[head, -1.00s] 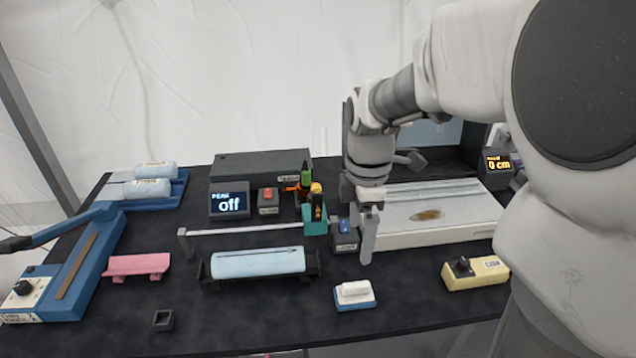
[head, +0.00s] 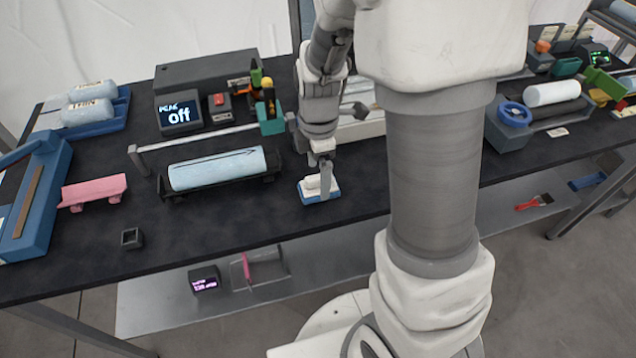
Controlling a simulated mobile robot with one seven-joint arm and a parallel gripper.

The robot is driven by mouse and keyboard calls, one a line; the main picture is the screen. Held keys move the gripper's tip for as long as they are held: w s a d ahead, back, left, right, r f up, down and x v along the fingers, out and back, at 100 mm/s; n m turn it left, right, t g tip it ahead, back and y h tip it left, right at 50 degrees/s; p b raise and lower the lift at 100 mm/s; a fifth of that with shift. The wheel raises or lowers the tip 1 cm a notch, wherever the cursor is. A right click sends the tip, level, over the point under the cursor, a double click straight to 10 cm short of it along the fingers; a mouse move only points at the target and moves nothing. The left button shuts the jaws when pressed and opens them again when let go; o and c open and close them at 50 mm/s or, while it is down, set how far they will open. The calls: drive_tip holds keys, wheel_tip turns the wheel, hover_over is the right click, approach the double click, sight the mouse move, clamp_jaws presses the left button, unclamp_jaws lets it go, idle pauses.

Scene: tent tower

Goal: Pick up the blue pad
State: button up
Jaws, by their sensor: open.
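The blue pad (head: 320,198) lies on the black table near its front edge, in the head view. It has a flat blue base with a white block on top. My gripper (head: 321,178) points down at the pad, with its fingers at the white block. One finger shows in front of the block's right part; the other is mostly hidden. I cannot tell whether the fingers touch the pad. My gripper is open.
A light-blue roll (head: 216,169) lies in a black cradle to the left. A pink holder (head: 93,190) and a small dark square cup (head: 131,238) stand further left. A teal block (head: 270,120) stands behind. The tabletop left of the pad, towards the front edge, is clear.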

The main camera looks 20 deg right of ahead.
sight(319, 175)
wheel_tip(319, 175, down, 4)
drive_tip(key=shift+r, duration=0.25)
drive_tip(key=c, duration=1.4)
drive_tip(key=shift+r, duration=0.1)
drive_tip(key=shift+r, duration=0.5)
wheel_tip(319, 175, up, 3)
drive_tip(key=shift+f, duration=0.15)
drive_tip(key=d+r, duration=0.7)
drive_tip(key=d, duration=0.4)
drive_tip(key=shift+d, duration=0.4)
drive_tip(key=shift+s+r, duration=0.1)
